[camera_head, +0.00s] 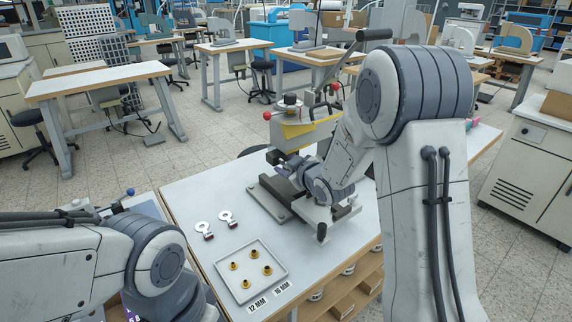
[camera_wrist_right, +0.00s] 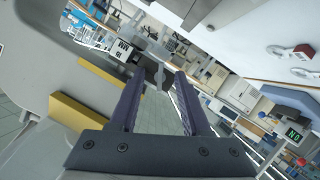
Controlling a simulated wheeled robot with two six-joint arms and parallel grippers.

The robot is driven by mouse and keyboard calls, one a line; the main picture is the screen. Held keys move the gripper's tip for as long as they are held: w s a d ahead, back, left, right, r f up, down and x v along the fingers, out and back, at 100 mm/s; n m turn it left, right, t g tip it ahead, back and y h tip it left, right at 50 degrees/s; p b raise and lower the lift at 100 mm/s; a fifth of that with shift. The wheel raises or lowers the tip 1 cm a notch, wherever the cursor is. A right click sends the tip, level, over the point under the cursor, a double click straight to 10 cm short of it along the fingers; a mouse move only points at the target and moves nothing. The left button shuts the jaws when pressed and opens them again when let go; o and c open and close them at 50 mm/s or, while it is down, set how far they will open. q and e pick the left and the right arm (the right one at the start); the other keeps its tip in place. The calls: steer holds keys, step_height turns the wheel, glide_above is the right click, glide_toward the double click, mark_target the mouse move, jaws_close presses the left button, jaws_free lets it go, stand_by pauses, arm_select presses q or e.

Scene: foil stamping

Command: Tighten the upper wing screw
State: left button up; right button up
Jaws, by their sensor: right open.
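The foil stamping press (camera_head: 297,134), with a yellow band, red knobs and a long lever, stands on the white table. My right gripper (camera_head: 281,160) is at the press, below the yellow band, with my arm covering part of the machine. In the right wrist view, my right gripper (camera_wrist_right: 160,76) is open, its two dark purple fingers apart. A small grey part (camera_wrist_right: 157,58) shows beyond and between the fingertips, and I cannot tell for sure whether it is the upper wing screw. The fingers do not visibly hold anything. My left arm is at the lower left, its gripper out of sight.
A yellow-edged machine part (camera_wrist_right: 75,115) is close left of the fingers in the wrist view.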

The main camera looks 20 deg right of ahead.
steer(key=shift+w, duration=0.1)
jaws_close()
steer(key=shift+w+d+f+m+g+y+p, duration=0.1)
steer(key=shift+m+g+y+p, duration=0.2)
steer(key=shift+m+y+p, duration=1.45)
steer(key=shift+s+d+f+m+g+y+p, duration=0.25)
steer(key=shift+m+y+p, duration=0.55)
steer(key=shift+m+p, duration=1.95)
steer(key=shift+w+r+m+g+y+p, duration=0.25)
steer(key=shift+m+y+p, duration=1.15)
steer(key=shift+p, duration=1.5)
steer(key=shift+f, duration=0.1)
